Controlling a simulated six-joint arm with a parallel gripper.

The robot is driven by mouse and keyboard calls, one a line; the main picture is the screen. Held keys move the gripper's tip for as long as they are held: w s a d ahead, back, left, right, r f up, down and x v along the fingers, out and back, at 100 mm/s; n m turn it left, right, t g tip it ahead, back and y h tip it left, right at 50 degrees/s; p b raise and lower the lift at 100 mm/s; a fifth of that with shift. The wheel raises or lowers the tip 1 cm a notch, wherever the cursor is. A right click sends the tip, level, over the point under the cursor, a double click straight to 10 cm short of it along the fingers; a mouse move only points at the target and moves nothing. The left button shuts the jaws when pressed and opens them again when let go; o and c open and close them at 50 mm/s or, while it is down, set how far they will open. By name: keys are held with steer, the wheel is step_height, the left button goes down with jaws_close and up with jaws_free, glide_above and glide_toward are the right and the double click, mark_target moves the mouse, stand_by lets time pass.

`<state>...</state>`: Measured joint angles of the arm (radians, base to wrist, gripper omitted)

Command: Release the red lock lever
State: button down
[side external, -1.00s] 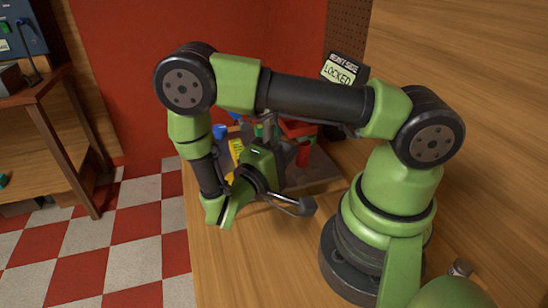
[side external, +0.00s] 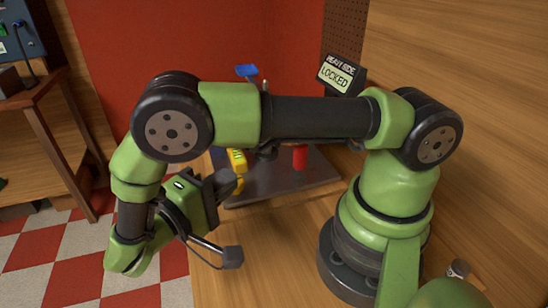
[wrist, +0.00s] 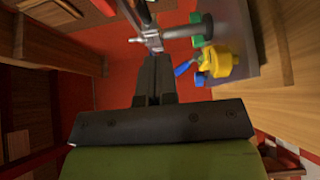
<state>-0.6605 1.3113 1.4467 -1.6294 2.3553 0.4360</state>
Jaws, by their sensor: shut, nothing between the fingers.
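A red upright piece (side external: 300,157) stands on a dark grey base plate (side external: 265,183) in the side view, partly under my arm's dark link. I cannot tell if it is the lock lever or only part of it. A small sign (side external: 336,76) behind it reads "LOCKED". My gripper (side external: 234,180) is left of the red piece, clear of it, near the plate's left edge. In the wrist view my gripper (wrist: 155,58) has its two dark fingers together with nothing between them. The lever cannot be clearly made out there.
A yellow part (side external: 237,160) stands at the plate's left side, close to my gripper. A blue piece (side external: 247,71) shows above my arm. The wrist view shows a metal rod (wrist: 178,32) and a green knob (wrist: 200,40) ahead. Bare wooden bench lies in front of the plate.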

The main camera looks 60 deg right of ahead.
glide_toward(301, 160)
steer(key=w+d+r, duration=0.2)
steer(key=w+d, duration=0.2)
steer(key=d, duration=0.2)
steer(key=shift+s+d+r, duration=0.1)
steer(key=shift+s+d, duration=0.3)
steer(key=shift+s, duration=0.35)
steer(key=shift+s+d, duration=0.4)
steer(key=shift+s, duration=0.35)
steer(key=shift+s+d+r, duration=0.25)
steer(key=shift+s+d, duration=0.15)
steer(key=shift+d, duration=0.05)
